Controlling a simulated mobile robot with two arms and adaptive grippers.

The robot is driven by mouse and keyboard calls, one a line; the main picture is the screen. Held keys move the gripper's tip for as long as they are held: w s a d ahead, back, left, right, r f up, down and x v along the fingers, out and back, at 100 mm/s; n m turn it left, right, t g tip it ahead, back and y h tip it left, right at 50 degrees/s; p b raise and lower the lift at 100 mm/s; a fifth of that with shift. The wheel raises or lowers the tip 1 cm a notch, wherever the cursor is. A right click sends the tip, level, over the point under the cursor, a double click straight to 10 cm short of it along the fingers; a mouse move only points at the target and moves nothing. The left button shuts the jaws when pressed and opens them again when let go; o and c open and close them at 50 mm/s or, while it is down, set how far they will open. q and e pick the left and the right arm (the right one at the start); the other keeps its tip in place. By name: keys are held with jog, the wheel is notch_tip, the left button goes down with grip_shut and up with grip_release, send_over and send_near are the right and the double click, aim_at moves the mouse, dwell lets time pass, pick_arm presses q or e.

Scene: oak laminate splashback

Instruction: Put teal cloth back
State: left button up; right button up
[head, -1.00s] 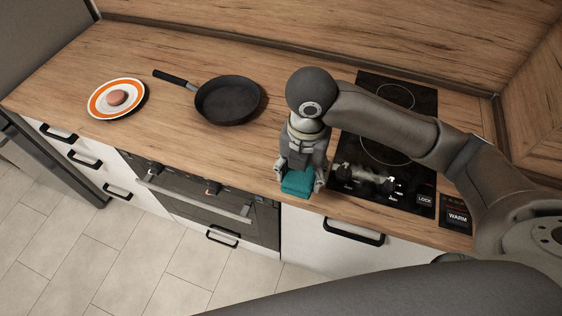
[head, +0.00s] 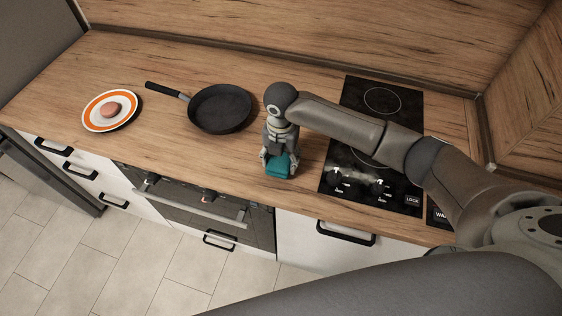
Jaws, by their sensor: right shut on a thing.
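The teal cloth (head: 279,167) is a small folded block in the head view, near the front edge of the wooden counter, left of the cooktop. My right gripper (head: 279,162) points down with its fingers on either side of the cloth, shut on it. The cloth is at or just above the counter surface; I cannot tell whether it touches. The gripper hides the cloth's upper part. My left gripper is not in view.
A black frying pan (head: 220,108) lies left of my right gripper. An orange-rimmed plate (head: 98,122) with a round pinkish item (head: 111,110) is further left. The black cooktop (head: 400,188) is to the right. Counter (head: 190,150) between pan and front edge is clear.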

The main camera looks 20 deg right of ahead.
aim_at(281, 159)
notch_tip(281, 159, down, 2)
jog(key=shift+s+f, duration=0.1)
jog(key=shift+s, duration=0.05)
jog(key=shift+f, duration=0.1)
jog(key=shift+f, duration=0.1)
jog(key=o, duration=0.9)
notch_tip(281, 159, up, 12)
jog(key=shift+r+b, duration=0.15)
jog(key=shift+b, duration=0.95)
